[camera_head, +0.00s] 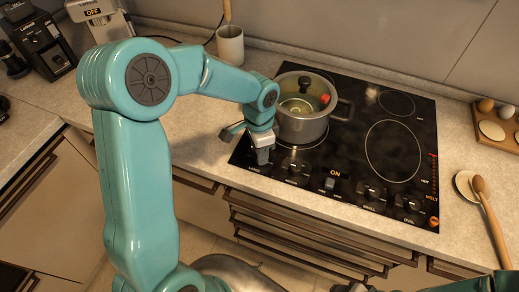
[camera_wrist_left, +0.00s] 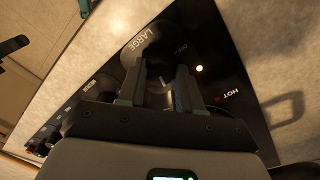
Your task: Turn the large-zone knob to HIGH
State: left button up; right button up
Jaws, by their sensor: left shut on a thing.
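The large-zone knob (camera_wrist_left: 158,72) is a dark knob beside the LARGE label at the front left of the black cooktop (camera_head: 345,200). My left gripper (camera_head: 262,154) is over this corner and shut on the knob, with a finger on each side in the left wrist view (camera_wrist_left: 160,88). In the head view the gripper hides most of the knob. The knob's exact setting cannot be read. A small light is lit near the knob in the wrist view. My right gripper is not in view.
A grey pot (camera_head: 302,128) with a glass lid stands on the burner just behind my left gripper. More knobs (camera_head: 370,193) line the cooktop's front edge. A wooden spoon (camera_head: 490,215) lies at the right. A utensil cup (camera_head: 230,45) stands behind.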

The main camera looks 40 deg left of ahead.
pick_arm(q)
jog(key=m, duration=0.3)
jog(key=shift+m, duration=0.4)
jog(key=m, duration=0.3)
jog(key=shift+d+m+p, duration=0.1)
jog(key=shift+m+p, duration=0.2)
jog(key=shift+p, duration=0.1)
jog(key=m, duration=0.3)
jog(key=shift+s+m+p, duration=0.1)
jog(key=shift+m+p, duration=0.2)
jog(key=shift+p, duration=0.1)
jog(key=shift+m+y+p, duration=0.3)
jog(key=shift+m+p, duration=0.15)
jog(key=shift+m, duration=1.35)
jog(key=shift+f, duration=0.1)
jog(key=o, duration=1)
jog(key=shift+d, duration=0.1)
jog(key=shift+o, duration=0.2)
